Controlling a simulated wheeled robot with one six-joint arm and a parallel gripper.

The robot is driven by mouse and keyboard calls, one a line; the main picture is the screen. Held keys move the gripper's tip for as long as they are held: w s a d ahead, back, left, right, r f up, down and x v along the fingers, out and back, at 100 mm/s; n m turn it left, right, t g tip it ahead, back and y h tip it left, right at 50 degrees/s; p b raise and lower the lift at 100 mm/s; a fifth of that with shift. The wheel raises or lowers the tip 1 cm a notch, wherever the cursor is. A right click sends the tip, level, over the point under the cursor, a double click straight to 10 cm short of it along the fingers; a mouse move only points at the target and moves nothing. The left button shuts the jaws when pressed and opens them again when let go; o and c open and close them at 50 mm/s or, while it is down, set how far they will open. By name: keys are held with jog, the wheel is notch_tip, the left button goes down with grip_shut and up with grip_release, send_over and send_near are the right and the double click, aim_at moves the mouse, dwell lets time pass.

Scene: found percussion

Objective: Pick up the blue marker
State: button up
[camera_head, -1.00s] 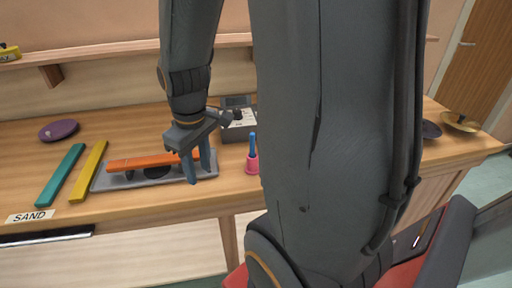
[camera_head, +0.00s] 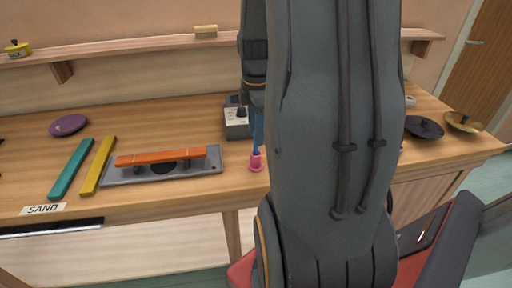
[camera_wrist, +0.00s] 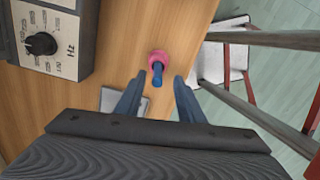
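The blue marker (camera_head: 257,140) stands upright in a small pink holder (camera_head: 256,162) on the wooden bench. My arm hides part of it on the right. In the wrist view the blue marker (camera_wrist: 157,76) points toward the camera, with the pink holder (camera_wrist: 160,59) around its base. My gripper (camera_wrist: 155,84) is open, with one blue-grey finger to the left and one to the right of the marker. The fingers appear apart from the marker. In the head view my gripper is mostly hidden behind my arm.
A grey box with a dial (camera_head: 237,118) stands close behind the holder. A grey tray (camera_head: 211,163) with an orange bar (camera_head: 160,157) lies to the left. Teal (camera_head: 70,168) and yellow (camera_head: 98,166) bars lie farther left. The bench front edge is near the holder.

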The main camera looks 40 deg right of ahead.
aim_at(256, 149)
jog(key=shift+w+f+p, duration=0.2)
jog(key=shift+f+p, duration=0.8)
jog(key=shift+f, duration=1.6)
grip_shut()
